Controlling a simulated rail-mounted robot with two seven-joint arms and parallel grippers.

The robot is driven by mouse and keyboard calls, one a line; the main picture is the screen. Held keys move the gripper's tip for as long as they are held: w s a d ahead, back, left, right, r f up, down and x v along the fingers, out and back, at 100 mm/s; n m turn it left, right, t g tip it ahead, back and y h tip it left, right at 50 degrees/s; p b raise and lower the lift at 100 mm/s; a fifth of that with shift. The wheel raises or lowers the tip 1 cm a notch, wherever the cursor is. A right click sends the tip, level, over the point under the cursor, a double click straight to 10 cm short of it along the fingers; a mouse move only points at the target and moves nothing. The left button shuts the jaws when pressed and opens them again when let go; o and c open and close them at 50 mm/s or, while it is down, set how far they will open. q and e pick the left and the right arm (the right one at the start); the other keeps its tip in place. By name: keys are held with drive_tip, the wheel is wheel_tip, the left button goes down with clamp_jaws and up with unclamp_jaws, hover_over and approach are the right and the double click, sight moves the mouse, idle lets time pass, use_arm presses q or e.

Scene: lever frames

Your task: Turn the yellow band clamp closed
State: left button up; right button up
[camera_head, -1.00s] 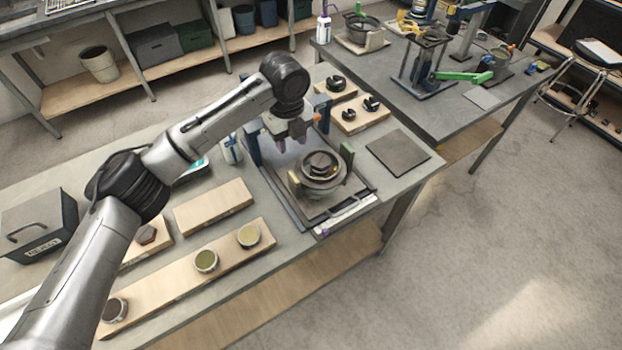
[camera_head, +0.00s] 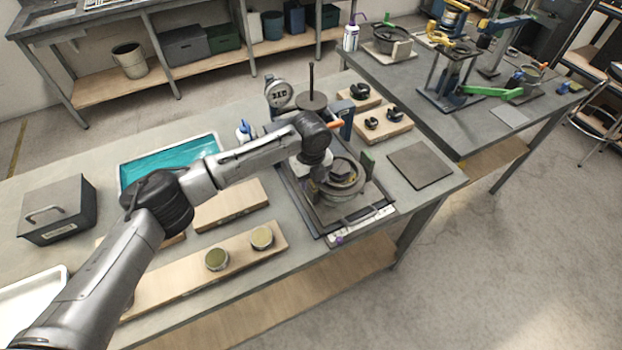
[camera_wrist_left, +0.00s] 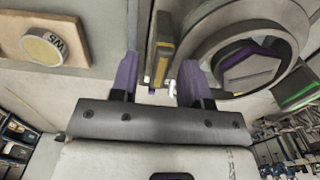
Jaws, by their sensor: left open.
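The round fixture (camera_head: 342,196) stands on a dark base plate, with a ring and a dark inner part on top. A yellow-edged upright tab (camera_wrist_left: 164,50), which looks like the yellow band clamp's lever, stands at the ring's side. My left gripper (camera_wrist_left: 157,82) is open, with its purple fingers on either side of this tab. The tab looks closer to the finger on the right of the wrist view; I cannot tell whether they touch. In the head view my left gripper (camera_head: 310,175) is at the fixture's left side, its fingertips mostly hidden. My right gripper is out of view.
A green tab (camera_head: 367,161) stands on the fixture's far right side. A gauge and post with an orange-handled lever (camera_head: 334,123) rise behind. Boards with jars (camera_head: 262,238) lie at front left. A dark flat mat (camera_head: 420,165) lies to the right.

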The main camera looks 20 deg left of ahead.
use_arm(q)
drive_tip(key=shift+f, duration=0.15)
drive_tip(key=shift+c, duration=0.5)
clamp_jaws()
